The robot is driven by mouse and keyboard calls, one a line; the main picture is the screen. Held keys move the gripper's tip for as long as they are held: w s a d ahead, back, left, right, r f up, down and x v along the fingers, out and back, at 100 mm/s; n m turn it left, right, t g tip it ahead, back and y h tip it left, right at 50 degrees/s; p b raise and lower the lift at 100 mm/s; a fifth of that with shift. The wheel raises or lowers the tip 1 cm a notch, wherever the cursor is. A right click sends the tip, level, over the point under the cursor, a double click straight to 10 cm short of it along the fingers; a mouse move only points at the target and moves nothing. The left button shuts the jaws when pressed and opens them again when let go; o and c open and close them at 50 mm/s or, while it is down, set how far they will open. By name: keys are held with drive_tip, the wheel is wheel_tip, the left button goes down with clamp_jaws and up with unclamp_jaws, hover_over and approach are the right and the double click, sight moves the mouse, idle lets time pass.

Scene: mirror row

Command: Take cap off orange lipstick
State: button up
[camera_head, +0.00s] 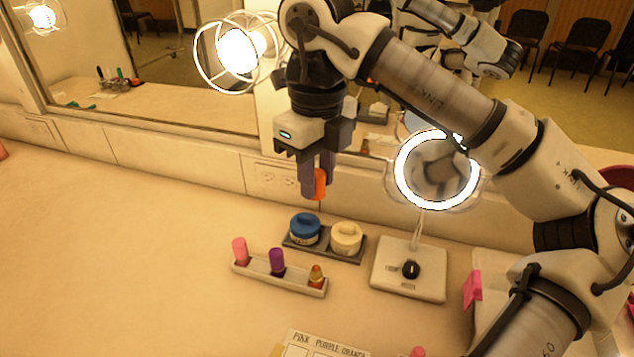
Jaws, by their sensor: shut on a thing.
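My gripper (312,188) is raised above the counter, near the mirror wall. It is shut on an orange cap (320,182), which hangs partly hidden behind a finger. The orange lipstick (316,276) stands uncapped at the right end of the white holder (250,273), its gold and orange top showing. The cap is well above it and apart from it. The pink lipstick (240,251) and the purple lipstick (277,262) stand in the same holder to its left.
A dark tray (323,250) with a blue jar (304,230) and a cream jar (346,238) sits behind the holder. A lit round mirror (408,285) stands to the right. A labelled card (325,345) lies in front. The counter at left is clear.

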sight(318, 173)
drive_tip(key=shift+r+p, duration=1.25)
drive_tip(key=shift+r, duration=0.55)
drive_tip(key=shift+r, duration=0.2)
